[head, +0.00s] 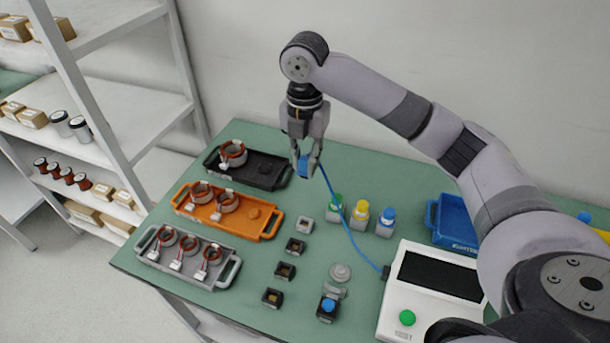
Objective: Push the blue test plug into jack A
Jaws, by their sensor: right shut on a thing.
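My right gripper (305,170) points down above the green table, near the black tray. It is shut on the blue test plug (303,164), which is partly hidden between the fingers. A blue cable (345,222) runs from the plug down to the side of the white tester (402,310). Several small square blocks stand in a rough row on the table, one light (305,225) and others dark, such as this dark block (285,271). I cannot read any label that marks jack A. The plug is held in the air, apart from these blocks. My left gripper is not in view.
Black (268,178), orange (245,229) and grey (228,272) trays hold copper-wound rings at left. Green, yellow (360,212) and blue-capped containers stand right of the blocks. A dark block with a blue top (327,307) is at front. A blue bin (452,225) is behind the tester.

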